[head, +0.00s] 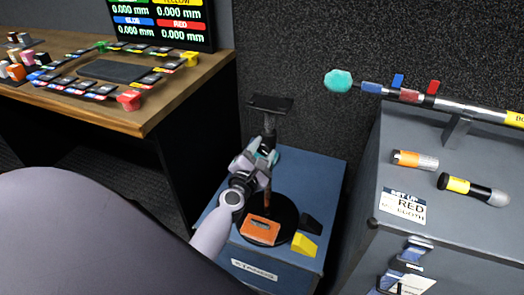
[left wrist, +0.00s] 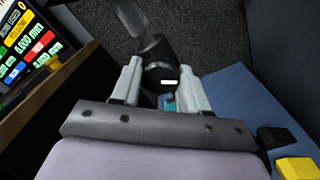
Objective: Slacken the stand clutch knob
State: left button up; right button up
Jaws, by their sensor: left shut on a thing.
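The stand has a round black base (head: 285,207), a dark post (head: 269,124) and a flat black top plate (head: 270,103). It stands upright on a blue-topped cabinet. My left gripper (head: 264,158) is at the post, below the top plate, and is shut on the clutch knob. A small part of the teal knob (head: 273,156) shows beside the fingertips. In the left wrist view, teal (left wrist: 168,103) shows between the fingers, below a black part of the stand with a white mark (left wrist: 168,82). The fingers hide most of the knob. My right gripper is not in view.
An orange block (head: 260,230) lies on the base, with a yellow block (head: 304,245) and a black block (head: 310,223) beside it. A grey cabinet (head: 455,200) stands right, bearing a rod with a teal tip (head: 338,81). A wooden desk (head: 150,112) is left.

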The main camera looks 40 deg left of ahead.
pick_arm(q)
jog(key=o, duration=1.1)
jog(key=shift+c, duration=0.2)
